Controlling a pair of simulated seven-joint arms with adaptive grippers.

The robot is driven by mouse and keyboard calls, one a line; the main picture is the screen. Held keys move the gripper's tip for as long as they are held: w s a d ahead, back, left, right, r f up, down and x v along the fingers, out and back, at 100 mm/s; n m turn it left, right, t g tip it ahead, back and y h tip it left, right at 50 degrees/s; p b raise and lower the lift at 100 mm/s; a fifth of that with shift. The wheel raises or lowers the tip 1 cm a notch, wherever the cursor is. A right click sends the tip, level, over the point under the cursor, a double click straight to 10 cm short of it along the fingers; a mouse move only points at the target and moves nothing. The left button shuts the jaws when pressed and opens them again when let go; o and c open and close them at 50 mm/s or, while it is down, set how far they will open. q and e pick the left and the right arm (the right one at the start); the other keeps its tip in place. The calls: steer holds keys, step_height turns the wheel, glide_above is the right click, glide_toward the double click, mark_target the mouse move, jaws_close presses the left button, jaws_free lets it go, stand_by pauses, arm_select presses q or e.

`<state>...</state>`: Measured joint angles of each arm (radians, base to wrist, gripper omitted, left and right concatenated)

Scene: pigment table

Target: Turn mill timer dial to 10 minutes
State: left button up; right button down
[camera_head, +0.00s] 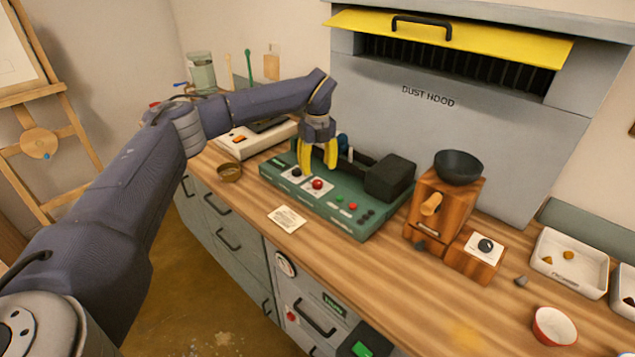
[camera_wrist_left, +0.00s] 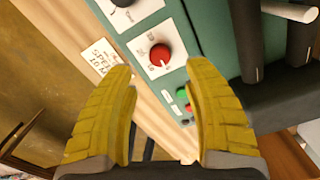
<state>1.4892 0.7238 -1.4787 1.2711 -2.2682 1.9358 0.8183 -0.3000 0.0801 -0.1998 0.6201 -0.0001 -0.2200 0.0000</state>
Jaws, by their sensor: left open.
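A green mill (camera_head: 335,215) stands on the wooden bench, with a red dial (camera_head: 317,184) on a white marked plate and a black dial (camera_head: 296,171) on another plate. The plate markings are too small to read surely, so I cannot tell which dial is the timer. My left gripper (camera_head: 319,168) has two yellow fingers, open and empty, pointing down just above the red dial. In the left wrist view, the red dial (camera_wrist_left: 160,54) lies ahead between the fingertips, apart from both; the black dial (camera_wrist_left: 122,3) is cut off at the top edge. My right gripper is not in view.
A paper note (camera_head: 287,218) lies before the mill. A black block (camera_head: 390,178) sits at its right end. Beyond are a wooden grinder (camera_head: 445,205), a box with a black knob (camera_head: 473,257), a white tray (camera_head: 568,262) and a bowl (camera_head: 554,327). A brass dish (camera_head: 229,172) stands left.

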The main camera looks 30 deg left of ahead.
mark_target(317, 182)
arm_select(q)
steer(key=shift+f, duration=3.15)
steer(key=shift+c, duration=0.5)
jaws_close()
